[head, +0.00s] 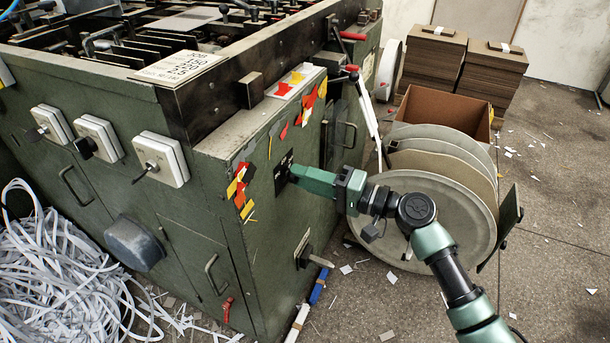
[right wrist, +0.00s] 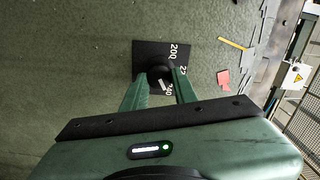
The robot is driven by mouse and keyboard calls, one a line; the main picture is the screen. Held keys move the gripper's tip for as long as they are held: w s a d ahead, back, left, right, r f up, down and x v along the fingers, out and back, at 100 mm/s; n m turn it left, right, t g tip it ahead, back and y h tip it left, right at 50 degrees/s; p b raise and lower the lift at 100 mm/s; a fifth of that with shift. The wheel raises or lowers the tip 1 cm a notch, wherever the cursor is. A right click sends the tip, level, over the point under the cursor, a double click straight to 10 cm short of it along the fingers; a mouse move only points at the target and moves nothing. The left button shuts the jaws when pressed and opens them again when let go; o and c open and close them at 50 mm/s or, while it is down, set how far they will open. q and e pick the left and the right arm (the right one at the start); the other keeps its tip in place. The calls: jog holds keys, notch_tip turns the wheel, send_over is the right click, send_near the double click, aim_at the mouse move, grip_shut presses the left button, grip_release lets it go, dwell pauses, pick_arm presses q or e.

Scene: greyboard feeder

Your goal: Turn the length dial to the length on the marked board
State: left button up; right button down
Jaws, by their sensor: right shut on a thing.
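The length dial is a dark square plate (head: 283,172) on the green end panel of the machine. In the right wrist view its plate (right wrist: 150,54) carries white numbers; 200 reads clearly, the others are partly covered. My right gripper (head: 292,172) is shut on the dark round knob (right wrist: 158,74), one finger on each side; a pale pointer mark shows on the knob. A pale board (head: 182,68) with dark handwritten marks lies on the machine's top corner; its figures are too small to read surely. My left gripper is not in view.
White switch boxes (head: 161,158) sit on the machine's front side. Large round discs (head: 435,215), an open brown box (head: 440,108) and board stacks (head: 432,60) stand right of the machine. Paper strips (head: 60,270) heap at the left. Floor at the right is mostly free, with scraps.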

dwell(0.3)
jog(key=c, duration=1.1)
grip_release()
jog(key=shift+d, duration=0.1)
jog(key=v, duration=0.7)
jog(key=shift+s+d, duration=0.2)
jog(key=shift+d, duration=0.05)
jog(key=shift+f, duration=0.1)
